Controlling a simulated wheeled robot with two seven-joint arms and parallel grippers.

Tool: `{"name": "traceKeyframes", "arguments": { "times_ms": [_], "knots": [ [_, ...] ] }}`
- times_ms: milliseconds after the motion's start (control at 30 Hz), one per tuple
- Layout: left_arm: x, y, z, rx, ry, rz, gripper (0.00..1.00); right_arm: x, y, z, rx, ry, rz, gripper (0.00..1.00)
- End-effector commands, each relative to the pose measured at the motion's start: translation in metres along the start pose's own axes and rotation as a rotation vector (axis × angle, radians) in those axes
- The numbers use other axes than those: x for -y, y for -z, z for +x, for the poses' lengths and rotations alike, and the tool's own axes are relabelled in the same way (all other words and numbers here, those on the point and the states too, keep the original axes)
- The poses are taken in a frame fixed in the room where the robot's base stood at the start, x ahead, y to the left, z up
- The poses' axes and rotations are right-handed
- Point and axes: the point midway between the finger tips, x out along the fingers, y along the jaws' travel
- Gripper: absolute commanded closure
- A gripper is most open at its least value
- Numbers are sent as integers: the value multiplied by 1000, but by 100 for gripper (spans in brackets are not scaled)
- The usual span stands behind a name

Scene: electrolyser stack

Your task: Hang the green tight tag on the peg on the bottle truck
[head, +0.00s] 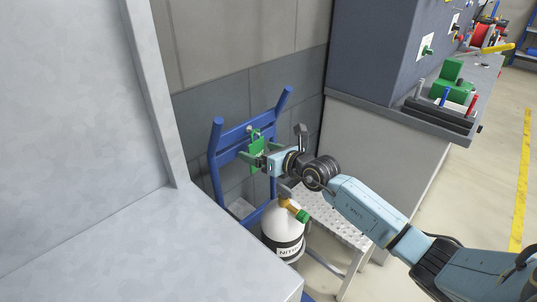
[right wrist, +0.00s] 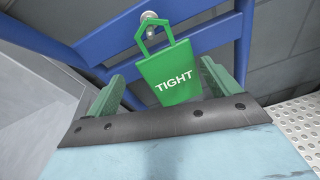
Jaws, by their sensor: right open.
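The green tag (right wrist: 172,76), marked TIGHT, hangs upright with its loop around the peg (right wrist: 150,17) on the blue crossbar of the bottle truck (right wrist: 205,32). In the head view the tag (head: 258,147) shows on the front of the truck (head: 215,165), just below the peg (head: 253,131). My right gripper (head: 255,160) is open at the tag. In the right wrist view its two green fingers (right wrist: 160,88) stand apart on either side of the tag, with gaps between. My left gripper is not in view.
A white gas bottle (head: 283,232) with a brass and green valve stands below my right gripper. A perforated metal step (head: 335,222) is to its right. A grey panel and worktop (head: 140,245) fill the left. A bench with tools (head: 440,118) is at the upper right.

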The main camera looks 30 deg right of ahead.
Motion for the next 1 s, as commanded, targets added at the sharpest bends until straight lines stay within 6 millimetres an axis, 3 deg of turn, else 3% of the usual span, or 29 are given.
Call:
{"name": "traceKeyframes", "arguments": {
  "times_ms": [167,700,1000],
  "knots": [
    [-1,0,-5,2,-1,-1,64,0,0,-17,-2,0,1,12],
    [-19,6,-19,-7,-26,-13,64,0,1,-115,-4,0,1,12],
    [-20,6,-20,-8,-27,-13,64,0,0,-133,-2,0,-1,12]
  ]
}}
